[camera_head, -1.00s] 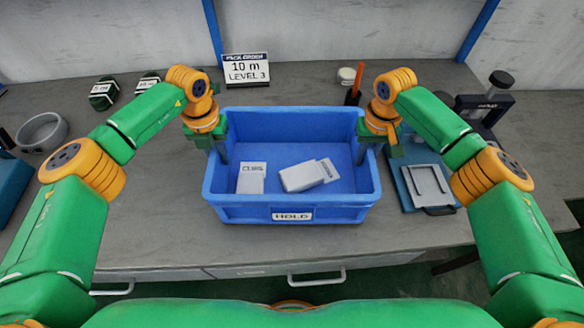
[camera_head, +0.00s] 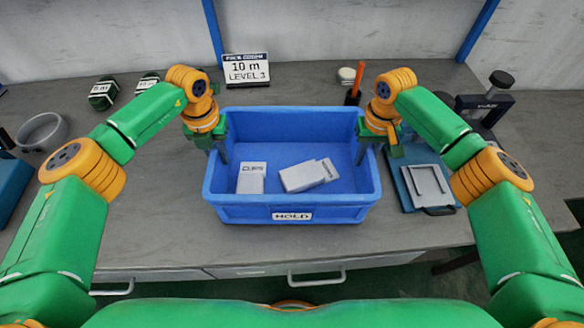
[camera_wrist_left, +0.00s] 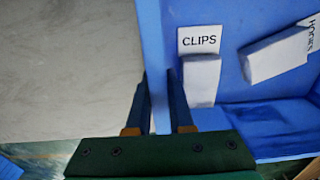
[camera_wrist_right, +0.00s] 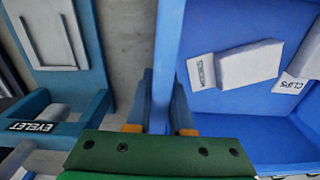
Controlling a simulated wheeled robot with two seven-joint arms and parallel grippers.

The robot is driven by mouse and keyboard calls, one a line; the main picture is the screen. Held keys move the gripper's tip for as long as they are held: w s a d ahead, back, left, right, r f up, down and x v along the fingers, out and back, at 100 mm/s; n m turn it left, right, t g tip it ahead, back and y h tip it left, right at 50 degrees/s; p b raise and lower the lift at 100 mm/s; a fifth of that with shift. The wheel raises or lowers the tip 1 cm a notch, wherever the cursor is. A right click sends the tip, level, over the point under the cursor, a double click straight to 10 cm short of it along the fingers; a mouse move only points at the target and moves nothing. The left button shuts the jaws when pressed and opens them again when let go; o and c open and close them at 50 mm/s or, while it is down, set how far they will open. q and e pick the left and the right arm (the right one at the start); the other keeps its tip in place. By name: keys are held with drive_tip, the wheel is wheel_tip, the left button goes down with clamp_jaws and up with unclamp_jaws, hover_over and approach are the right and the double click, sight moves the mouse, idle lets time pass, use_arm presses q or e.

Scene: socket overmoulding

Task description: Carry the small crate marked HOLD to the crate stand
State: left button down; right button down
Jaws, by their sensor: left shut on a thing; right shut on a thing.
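The blue crate marked HOLD (camera_head: 292,216) is in the middle of the head view, over the grey bench, its label facing me. Inside it lie a white box marked CLIPS (camera_head: 251,179) and a second white box (camera_head: 305,176) with a label at one end. My left gripper (camera_head: 222,152) is shut on the crate's left wall; the left wrist view shows the wall (camera_wrist_left: 154,60) between its fingers. My right gripper (camera_head: 364,150) is shut on the right wall, which also shows in the right wrist view (camera_wrist_right: 168,50). I cannot tell whether the crate touches the bench.
A grey ring-shaped bowl (camera_head: 42,132) is at left. A blue fixture with a pale plate (camera_head: 427,184) and a dark clamp-like device (camera_head: 486,100) are at right. A bench drawer handle (camera_head: 317,278) faces me.

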sight(370, 148)
use_arm(q)
drive_tip(key=shift+r, duration=0.1)
use_arm(e)
drive_tip(key=shift+r, duration=0.1)
idle(0.5)
